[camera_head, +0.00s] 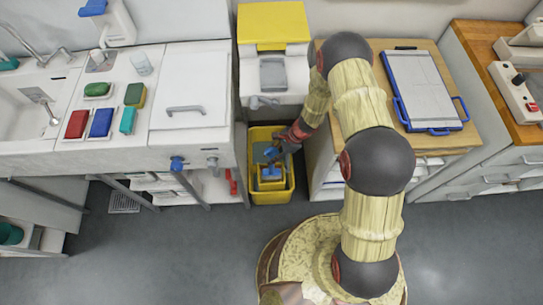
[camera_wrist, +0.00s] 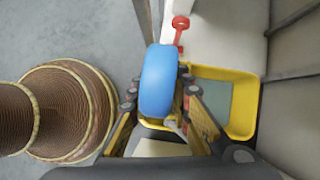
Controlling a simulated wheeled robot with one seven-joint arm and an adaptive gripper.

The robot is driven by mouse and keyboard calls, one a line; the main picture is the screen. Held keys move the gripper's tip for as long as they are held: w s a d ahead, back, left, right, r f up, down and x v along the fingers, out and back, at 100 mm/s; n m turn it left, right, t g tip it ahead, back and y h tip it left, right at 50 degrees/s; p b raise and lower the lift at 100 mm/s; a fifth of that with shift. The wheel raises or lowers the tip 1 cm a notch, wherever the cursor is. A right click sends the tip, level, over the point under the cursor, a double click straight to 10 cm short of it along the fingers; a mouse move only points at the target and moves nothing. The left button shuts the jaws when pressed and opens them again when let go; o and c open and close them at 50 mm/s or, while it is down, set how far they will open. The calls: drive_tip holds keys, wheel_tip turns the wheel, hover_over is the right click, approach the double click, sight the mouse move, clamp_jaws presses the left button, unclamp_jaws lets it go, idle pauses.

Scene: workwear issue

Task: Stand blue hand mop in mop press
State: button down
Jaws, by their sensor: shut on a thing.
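The blue hand mop (camera_wrist: 157,82) is between the fingers of my gripper (camera_wrist: 160,108) in the wrist view; the gripper is shut on it. In the head view the blue of the mop (camera_head: 271,171) shows just below my gripper (camera_head: 276,152), over the yellow bucket of the mop press (camera_head: 271,198). The bucket's yellow rim also shows in the wrist view (camera_wrist: 242,127), beside and behind the mop. The mop's lower end and any contact with the press are hidden by my fingers.
The bucket stands on the floor between the white sink counter (camera_head: 185,147) on the left and a wooden-topped cabinet (camera_head: 440,147) on the right. A white unit with a yellow lid (camera_head: 272,22) stands behind. A red-handled thing (camera_head: 232,181) is left of the bucket.

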sight(272, 168)
drive_tip(key=shift+f+b, duration=4.15)
drive_tip(key=shift+f, duration=1.95)
drive_tip(key=c, duration=1.7)
unclamp_jaws()
drive_tip(key=shift+o, duration=0.7)
drive_tip(key=v, duration=0.7)
drive_tip(key=shift+r, duration=0.2)
drive_tip(key=shift+d, duration=0.15)
